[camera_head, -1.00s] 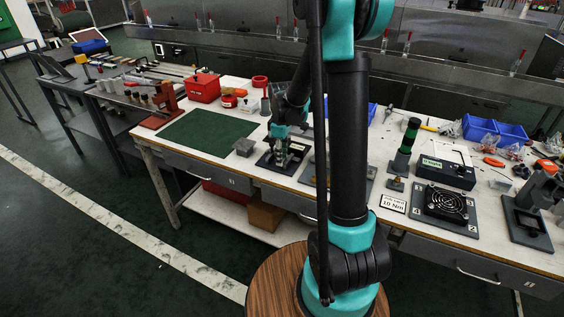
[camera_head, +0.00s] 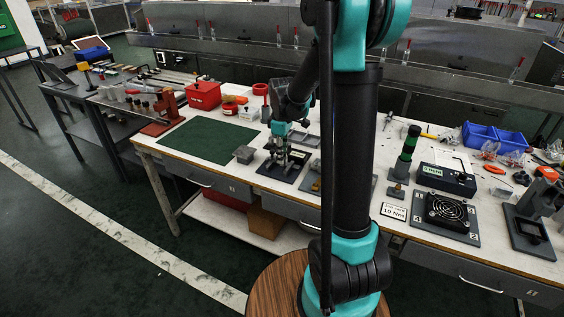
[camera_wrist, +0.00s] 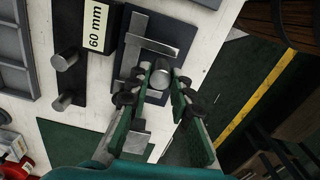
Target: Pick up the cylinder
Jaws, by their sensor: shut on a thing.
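A grey metal cylinder (camera_wrist: 160,76) shows end-on between my fingertips in the wrist view. My gripper (camera_wrist: 158,84) is shut on it, with a finger on each side. The cylinder is over or at a dark fixture plate (camera_wrist: 127,84) with a grey bar across it; I cannot tell whether it still touches the plate. In the head view my gripper (camera_head: 282,160) is low over the same plate (camera_head: 291,176) on the bench, and the cylinder is too small to make out there.
A black block labelled 60 mm (camera_wrist: 95,25) and two grey pegs (camera_wrist: 65,60) stand beside the plate. A small grey block (camera_head: 245,154) and a green mat (camera_head: 203,139) lie left of my gripper. A green and black post (camera_head: 405,155) stands to the right.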

